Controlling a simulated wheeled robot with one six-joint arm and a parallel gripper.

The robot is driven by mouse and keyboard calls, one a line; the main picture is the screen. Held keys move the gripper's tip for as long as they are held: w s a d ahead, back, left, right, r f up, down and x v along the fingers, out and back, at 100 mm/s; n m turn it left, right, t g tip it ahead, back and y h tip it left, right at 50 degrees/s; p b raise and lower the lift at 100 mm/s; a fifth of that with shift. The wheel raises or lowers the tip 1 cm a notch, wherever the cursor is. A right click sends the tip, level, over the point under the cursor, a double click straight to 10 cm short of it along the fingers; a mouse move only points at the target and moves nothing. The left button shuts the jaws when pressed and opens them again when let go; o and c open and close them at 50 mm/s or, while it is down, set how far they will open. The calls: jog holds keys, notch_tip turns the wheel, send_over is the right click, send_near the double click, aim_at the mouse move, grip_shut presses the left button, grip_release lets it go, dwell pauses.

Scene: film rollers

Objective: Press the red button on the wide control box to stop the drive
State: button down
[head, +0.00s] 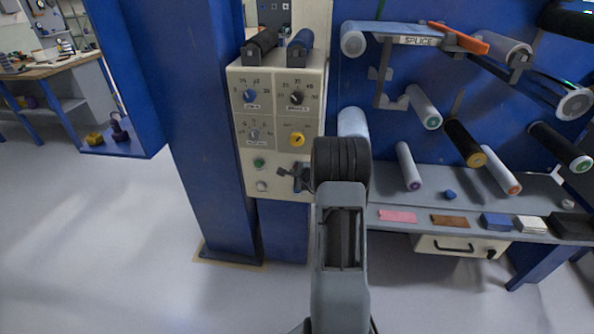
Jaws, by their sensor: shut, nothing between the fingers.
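The wide control box (282,119) is a cream panel on the blue machine frame, left of centre. It has dials, a yellow knob (297,139), a green button (258,163) and a pale button (262,186) at its lower left. I see no red button; my gripper and arm cover the lower right part of the panel. My gripper (284,173) is dark, shut and empty. It appears in front of the lower panel, just right of the green and pale buttons. I cannot tell whether it touches the panel.
Film rollers (464,143) stick out from the blue panel at right. Below them is a grey shelf (390,226) with coloured blocks and a drawer (460,247). A blue post (200,120) stands left of the box. The floor at left is clear.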

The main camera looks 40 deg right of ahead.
jog(key=shift+w+d, duration=0.3)
dwell(0.9)
jog(key=shift+b, duration=0.4)
jog(key=shift+s+a+b, duration=0.6)
jog(key=shift+b, duration=0.1)
jog(key=s+a+b, duration=0.1)
jog(key=b, duration=0.1)
jog(key=s+a+b, duration=0.2)
jog(key=shift+s+a, duration=0.2)
jog(key=shift+s, duration=0.1)
dwell(0.8)
